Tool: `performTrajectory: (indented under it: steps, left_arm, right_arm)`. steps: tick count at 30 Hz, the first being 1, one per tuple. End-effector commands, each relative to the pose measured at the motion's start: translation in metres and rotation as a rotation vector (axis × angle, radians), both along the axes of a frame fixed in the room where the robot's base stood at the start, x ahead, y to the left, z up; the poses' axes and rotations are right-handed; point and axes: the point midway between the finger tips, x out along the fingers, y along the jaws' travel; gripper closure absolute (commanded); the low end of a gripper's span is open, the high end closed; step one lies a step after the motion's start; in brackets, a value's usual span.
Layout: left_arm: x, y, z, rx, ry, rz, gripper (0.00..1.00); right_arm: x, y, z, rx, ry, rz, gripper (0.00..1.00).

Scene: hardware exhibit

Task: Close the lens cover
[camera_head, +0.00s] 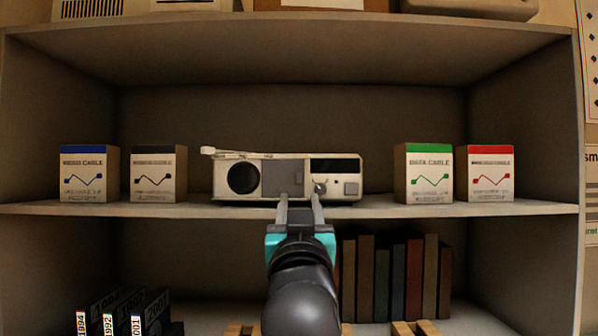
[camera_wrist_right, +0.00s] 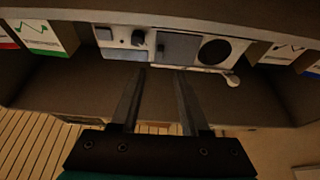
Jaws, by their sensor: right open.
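A cream box-shaped device (camera_head: 215,180) stands on the middle shelf. Its round dark lens (camera_head: 243,178) is uncovered at the left of its front. A grey square panel (camera_head: 282,177), which looks like the lens cover, sits beside the lens on the right. In the right wrist view the device is upside down, with the lens (camera_wrist_right: 214,50) to the right of the grey panel (camera_wrist_right: 177,48). My right gripper (camera_head: 300,199) is open and empty, in front of the device's lower edge, below the panel and the knob (camera_head: 320,188). Contact cannot be told. My left gripper is not in view.
Blue (camera_head: 83,178) and black-topped (camera_head: 153,178) cable boxes stand left of the device. Green (camera_head: 428,178) and red-topped (camera_head: 486,178) ones stand right. Books (camera_head: 397,280) fill part of the lower shelf. The shelf board (camera_head: 380,208) runs under the device, with free room on both sides.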

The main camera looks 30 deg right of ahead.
Motion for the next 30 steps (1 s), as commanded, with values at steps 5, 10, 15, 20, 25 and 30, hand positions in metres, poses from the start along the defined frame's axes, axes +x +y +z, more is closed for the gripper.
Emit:
performTrajectory:
  steps: [5,10,15,20,25,30]
  left_arm:
    - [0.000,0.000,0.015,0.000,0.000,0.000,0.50]
    - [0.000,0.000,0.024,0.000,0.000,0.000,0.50]
    - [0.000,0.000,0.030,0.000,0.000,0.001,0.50]
    - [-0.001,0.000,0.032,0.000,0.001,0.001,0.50]
    - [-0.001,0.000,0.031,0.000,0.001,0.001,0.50]
    - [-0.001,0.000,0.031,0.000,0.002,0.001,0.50]
  right_arm:
    - [0.027,-0.018,0.016,-0.001,0.002,-0.003,0.55]
    - [0.048,-0.031,0.026,0.000,0.001,-0.002,0.55]
    - [0.062,-0.038,0.032,0.000,0.000,0.000,0.55]
    - [0.067,-0.042,0.033,0.001,-0.001,-0.001,0.55]
    - [0.068,-0.042,0.033,0.001,-0.002,0.001,0.55]
    - [0.068,-0.042,0.033,0.000,-0.001,0.000,0.62]
